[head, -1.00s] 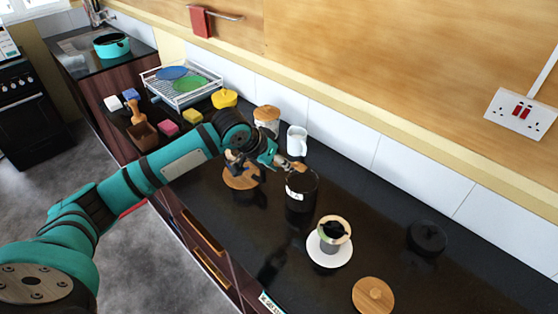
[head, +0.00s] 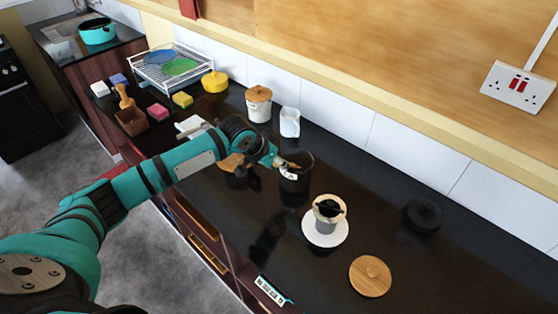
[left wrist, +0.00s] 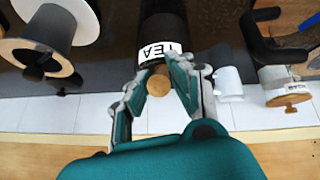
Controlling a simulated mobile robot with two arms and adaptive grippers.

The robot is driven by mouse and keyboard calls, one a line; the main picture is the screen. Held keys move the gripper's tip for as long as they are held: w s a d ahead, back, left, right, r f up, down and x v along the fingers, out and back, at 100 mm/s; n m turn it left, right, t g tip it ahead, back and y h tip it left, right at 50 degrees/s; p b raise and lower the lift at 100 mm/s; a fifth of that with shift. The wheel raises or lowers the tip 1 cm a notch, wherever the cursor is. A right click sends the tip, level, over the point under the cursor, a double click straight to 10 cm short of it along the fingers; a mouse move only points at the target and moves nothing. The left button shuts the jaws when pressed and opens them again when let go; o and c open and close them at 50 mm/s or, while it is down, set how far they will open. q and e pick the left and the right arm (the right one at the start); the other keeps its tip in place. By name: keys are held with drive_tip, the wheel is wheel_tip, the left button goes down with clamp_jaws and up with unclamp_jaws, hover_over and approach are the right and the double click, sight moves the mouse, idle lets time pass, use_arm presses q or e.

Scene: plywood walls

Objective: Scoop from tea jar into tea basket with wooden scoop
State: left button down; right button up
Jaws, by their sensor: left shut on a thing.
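The black tea jar (head: 295,181) with a white label stands open on the dark counter; its TEA label (left wrist: 161,51) reads upside down in the left wrist view. My left gripper (head: 279,163) is shut on the wooden scoop (head: 291,165) at the jar's mouth. The scoop's far end seems to dip inside the rim; its tip is hidden. The scoop's round wooden end (left wrist: 158,82) shows between my fingers (left wrist: 157,85). The tea basket (head: 328,208), with a wooden ring and dark inside, sits over a cup on a white saucer (head: 325,240). My right gripper is not in view.
A wooden lid (head: 370,276) and a black round object (head: 423,216) lie to the right. A white mug (head: 290,122) and a wood-lidded jar (head: 258,103) stand behind, by the wall. A wooden disc (head: 232,162) lies partly under my arm.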

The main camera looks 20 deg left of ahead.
use_arm(q)
drive_tip(key=shift+f+t+h+b, duration=0.4)
drive_tip(key=shift+f+t+b, duration=0.65)
drive_tip(key=shift+b, duration=2.45)
drive_tip(key=r, duration=0.1)
drive_tip(key=r+t+p, duration=0.1)
drive_tip(key=shift+s+a+r, duration=0.1)
drive_tip(key=shift+s+r, duration=0.1)
drive_tip(key=shift+r, duration=0.1)
drive_tip(key=s+t+h+b, duration=0.1)
drive_tip(key=t+b, duration=0.1)
drive_tip(key=b, duration=0.2)
drive_tip(key=s+t+h+b, duration=0.1)
drive_tip(key=t+b, duration=0.1)
drive_tip(key=b, duration=0.3)
drive_tip(key=shift+s+a+r, duration=0.2)
drive_tip(key=shift+s+a, duration=0.1)
drive_tip(key=shift+a, duration=0.1)
drive_tip(key=shift+t, duration=0.45)
drive_tip(key=r+p, duration=0.1)
drive_tip(key=r, duration=0.1)
drive_tip(key=s+r+p, duration=0.1)
drive_tip(key=r+p, duration=0.1)
drive_tip(key=shift+a+r, duration=0.2)
